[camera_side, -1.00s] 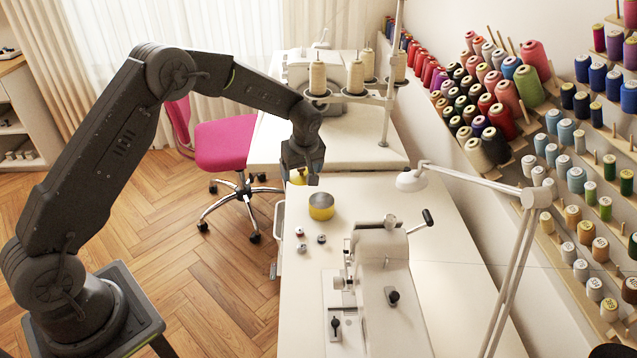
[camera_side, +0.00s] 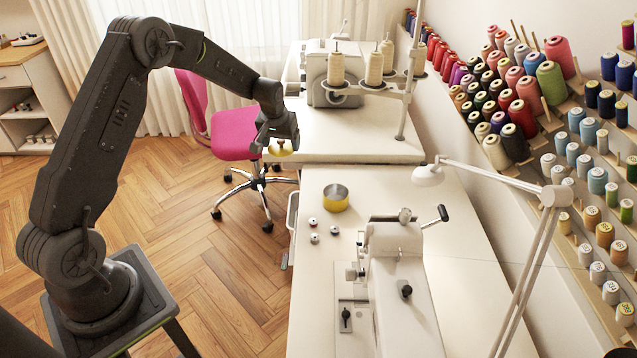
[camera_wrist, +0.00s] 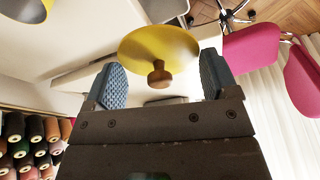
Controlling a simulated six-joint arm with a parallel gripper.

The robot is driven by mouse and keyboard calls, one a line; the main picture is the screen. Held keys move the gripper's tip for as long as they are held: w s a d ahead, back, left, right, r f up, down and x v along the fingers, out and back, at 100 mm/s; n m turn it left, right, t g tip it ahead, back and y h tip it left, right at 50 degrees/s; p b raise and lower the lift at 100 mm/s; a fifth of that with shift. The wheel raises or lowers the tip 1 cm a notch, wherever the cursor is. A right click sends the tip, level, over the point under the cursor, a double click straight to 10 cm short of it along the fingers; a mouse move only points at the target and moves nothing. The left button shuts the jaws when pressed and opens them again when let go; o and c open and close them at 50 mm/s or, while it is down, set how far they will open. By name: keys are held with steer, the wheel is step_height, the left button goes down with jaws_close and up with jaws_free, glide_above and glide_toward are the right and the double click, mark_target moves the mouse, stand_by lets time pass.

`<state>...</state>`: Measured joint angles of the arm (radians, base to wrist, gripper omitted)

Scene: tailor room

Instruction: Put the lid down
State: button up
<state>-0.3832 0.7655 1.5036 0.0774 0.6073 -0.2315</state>
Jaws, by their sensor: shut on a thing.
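The lid (camera_side: 280,151) is a round yellow disc with a small wooden knob. My gripper (camera_side: 278,138) is shut on it and holds it in the air, left of and above the tin. In the wrist view the lid (camera_wrist: 150,45) lies between my two fingers (camera_wrist: 162,80), knob facing the palm; the fingers appear to be at its rim, not on the knob. The open round tin (camera_side: 335,199), yellow outside and grey inside, stands on the white table (camera_side: 330,255). Part of the tin (camera_wrist: 28,8) shows at the wrist view's upper left.
Three small bobbins (camera_side: 314,236) lie on the table in front of the tin. A white sewing machine (camera_side: 395,265) and a lamp (camera_side: 428,176) stand to the right. A second machine with thread cones (camera_side: 336,68) is behind. A pink chair (camera_side: 235,137) is left of the table.

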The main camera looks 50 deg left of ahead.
steer(key=shift+w+a+f+m, duration=0.1)
steer(key=shift+a+f+m, duration=0.15)
steer(key=shift+a+m, duration=0.65)
steer(key=shift+w+f, duration=0.15)
glide_above(320, 181)
steer(key=s, duration=0.1)
step_height(320, 181, down, 7)
steer(key=shift+d+r, duration=0.15)
steer(key=shift+f, duration=2)
steer(key=shift+f, duration=0.15)
steer(key=o, duration=0.8)
